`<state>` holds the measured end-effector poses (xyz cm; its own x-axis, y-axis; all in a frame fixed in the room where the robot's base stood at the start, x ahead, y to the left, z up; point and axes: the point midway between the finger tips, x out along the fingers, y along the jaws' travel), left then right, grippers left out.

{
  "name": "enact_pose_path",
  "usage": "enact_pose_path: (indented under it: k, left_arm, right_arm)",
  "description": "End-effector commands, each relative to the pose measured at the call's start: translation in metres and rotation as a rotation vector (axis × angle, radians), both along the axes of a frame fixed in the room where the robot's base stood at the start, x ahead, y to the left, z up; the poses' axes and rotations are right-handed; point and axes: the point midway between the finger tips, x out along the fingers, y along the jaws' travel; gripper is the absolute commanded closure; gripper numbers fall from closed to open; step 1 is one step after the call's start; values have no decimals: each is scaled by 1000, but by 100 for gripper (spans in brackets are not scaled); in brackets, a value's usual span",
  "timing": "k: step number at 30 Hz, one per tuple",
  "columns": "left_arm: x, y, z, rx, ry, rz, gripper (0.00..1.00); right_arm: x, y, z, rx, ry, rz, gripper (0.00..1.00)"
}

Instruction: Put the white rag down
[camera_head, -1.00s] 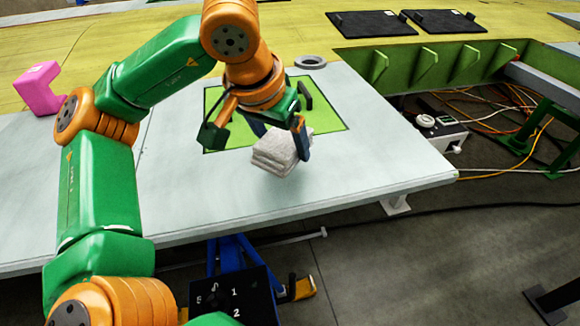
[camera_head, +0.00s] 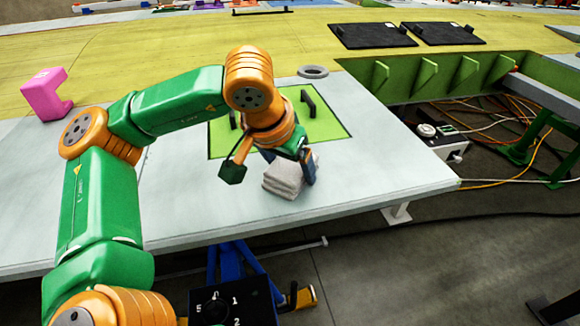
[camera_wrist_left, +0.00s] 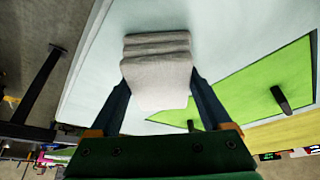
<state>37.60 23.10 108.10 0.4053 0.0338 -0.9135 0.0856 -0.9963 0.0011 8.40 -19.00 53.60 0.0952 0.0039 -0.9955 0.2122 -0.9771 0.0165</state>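The white rag (camera_head: 284,179) is a folded, layered grey-white pad over the pale table, in front of the green panel. In the left wrist view the rag (camera_wrist_left: 158,75) lies between the two dark fingers, level with their tips. My left gripper (camera_head: 290,164) points down from above and is shut on the rag, with a finger along each side. The rag is low over the table top; whether its underside touches is hard to tell. My right gripper is in neither view.
The pale table (camera_head: 385,165) is bare to the right and in front of the rag. A green panel (camera_head: 325,128) with dark handles lies behind it. A box with cables (camera_head: 440,138) stands beyond the right edge.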

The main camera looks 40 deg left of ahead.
Motion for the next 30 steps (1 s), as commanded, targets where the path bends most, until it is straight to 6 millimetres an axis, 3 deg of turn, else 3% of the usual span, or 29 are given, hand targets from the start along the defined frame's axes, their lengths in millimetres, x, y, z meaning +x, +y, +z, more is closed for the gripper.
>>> enact_pose_path:
  k: [2, 6, 8, 17, 21, 30]
  left_arm:
    - [-5, 0, -9, 2, 36, -1, 0]
    - [-5, 0, 6, 3, 35, -2, 0]
    - [-8, -1, 10, 2, 31, -2, 0]
    - [-36, -4, 83, 1, 21, -4, 0]
    - [-46, -4, 110, 2, 19, -4, 0]
    - [-49, -5, 115, 2, 21, -3, 0]
  right_arm:
    - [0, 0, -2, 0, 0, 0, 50]
    - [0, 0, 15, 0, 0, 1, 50]
    - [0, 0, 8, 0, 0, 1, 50]
    - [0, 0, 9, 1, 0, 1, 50]
    - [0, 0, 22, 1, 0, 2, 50]
    - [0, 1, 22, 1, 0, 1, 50]
